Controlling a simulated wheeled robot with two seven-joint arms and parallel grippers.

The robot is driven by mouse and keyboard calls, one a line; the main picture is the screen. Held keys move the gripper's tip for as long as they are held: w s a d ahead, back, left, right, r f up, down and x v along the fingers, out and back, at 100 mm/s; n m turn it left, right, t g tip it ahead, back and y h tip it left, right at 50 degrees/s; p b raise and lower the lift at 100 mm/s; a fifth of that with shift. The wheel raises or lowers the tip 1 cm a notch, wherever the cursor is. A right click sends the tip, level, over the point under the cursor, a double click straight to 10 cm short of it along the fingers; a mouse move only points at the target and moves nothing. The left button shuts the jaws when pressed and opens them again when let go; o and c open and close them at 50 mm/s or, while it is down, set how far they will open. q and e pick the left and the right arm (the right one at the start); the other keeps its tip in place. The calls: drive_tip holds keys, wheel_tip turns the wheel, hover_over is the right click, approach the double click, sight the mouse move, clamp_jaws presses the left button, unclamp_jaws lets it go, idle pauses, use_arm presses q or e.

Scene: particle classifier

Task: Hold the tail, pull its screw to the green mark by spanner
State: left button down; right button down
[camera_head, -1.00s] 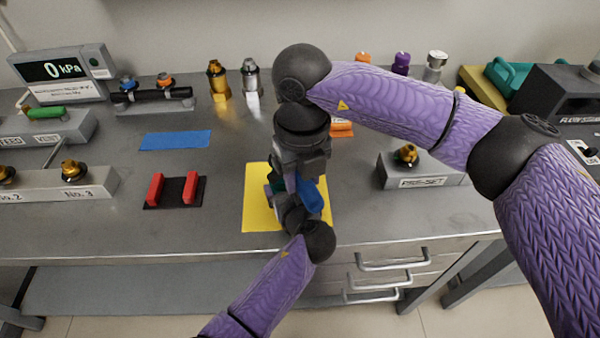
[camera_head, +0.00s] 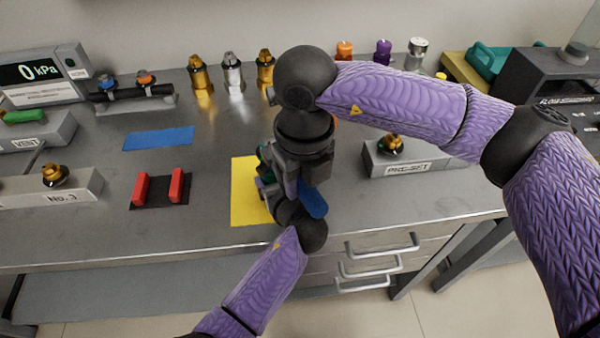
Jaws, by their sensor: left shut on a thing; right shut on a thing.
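My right gripper (camera_head: 290,186) points down over the yellow mat (camera_head: 245,195) and is shut on a blue piece (camera_head: 313,202), which looks like the spanner's handle. My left gripper (camera_head: 275,192) reaches in from the front edge, low over the same mat, and is shut on a part that I take to be the tail. Small teal (camera_head: 264,156) and purple bits show at the left of the grippers. The two grippers are very close together and overlap in the picture. They hide most of the tail, its screw and any green mark.
A black rack with red blocks (camera_head: 177,186) and a blue mat (camera_head: 158,138) lie to the left. The PRE-SET block (camera_head: 408,160) stands to the right. Brass and silver fittings (camera_head: 232,72) stand behind. The bench around the blue mat is clear.

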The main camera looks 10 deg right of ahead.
use_arm(q)
drive_tip(key=shift+w+a, duration=0.1)
drive_tip(key=shift+a, duration=0.2)
use_arm(e)
drive_tip(key=shift+s, duration=0.2)
use_arm(q)
drive_tip(key=shift+a+f, duration=0.15)
drive_tip(key=shift+f, duration=0.15)
use_arm(e)
drive_tip(key=shift+s+d+r, duration=0.15)
drive_tip(key=shift+s+r, duration=0.05)
drive_tip(key=shift+r, duration=1.1)
drive_tip(key=shift+s+d+r, duration=0.1)
drive_tip(key=shift+s+r, duration=0.1)
drive_tip(key=shift+r, duration=1.05)
use_arm(q)
unclamp_jaws()
drive_tip(key=shift+s, duration=0.2)
